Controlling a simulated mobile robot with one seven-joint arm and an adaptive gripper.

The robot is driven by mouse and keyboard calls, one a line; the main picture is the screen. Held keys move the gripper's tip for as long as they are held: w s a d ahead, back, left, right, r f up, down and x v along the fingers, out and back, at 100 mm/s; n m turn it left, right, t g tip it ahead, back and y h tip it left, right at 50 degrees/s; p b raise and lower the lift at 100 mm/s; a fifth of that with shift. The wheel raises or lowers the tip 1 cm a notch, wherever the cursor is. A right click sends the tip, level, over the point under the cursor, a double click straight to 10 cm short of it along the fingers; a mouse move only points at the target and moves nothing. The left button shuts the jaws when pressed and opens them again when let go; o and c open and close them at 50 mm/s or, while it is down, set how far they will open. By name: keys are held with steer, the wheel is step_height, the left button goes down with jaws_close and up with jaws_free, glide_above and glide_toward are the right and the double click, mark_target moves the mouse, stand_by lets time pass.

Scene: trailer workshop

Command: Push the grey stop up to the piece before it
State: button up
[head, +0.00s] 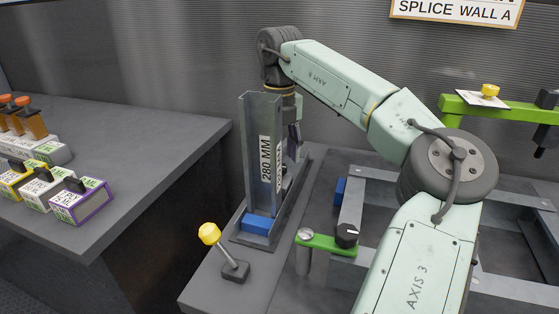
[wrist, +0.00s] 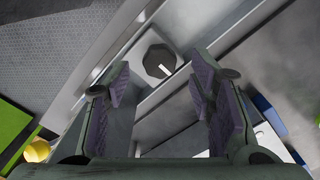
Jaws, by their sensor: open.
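In the wrist view a light grey block with a dark faceted knob (wrist: 159,62) sits between grey rails; it looks like the grey stop. A dark knob with a white mark (head: 347,235) also shows in the head view, at the near end of a grey bar; I cannot tell whether it is the same one. The tall grey channel piece marked 280 MM (head: 262,120) stands upright in a grey tray. My gripper (head: 296,137) points down just right of and behind this piece, partly hidden. In the wrist view my gripper (wrist: 160,95) is open, its fingers apart and nothing between them.
A yellow-knobbed lever (head: 210,234) stands at the bench's front. A blue block (head: 257,224) lies at the channel's foot. A green bracket (head: 328,243) is beside the bar. A grey frame and a green arm (head: 470,108) are at right. Labelled boxes (head: 80,201) stand on the left table.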

step_height(320, 180, up, 10)
steer(key=shift+f, duration=0.2)
steer(key=shift+c, duration=0.5)
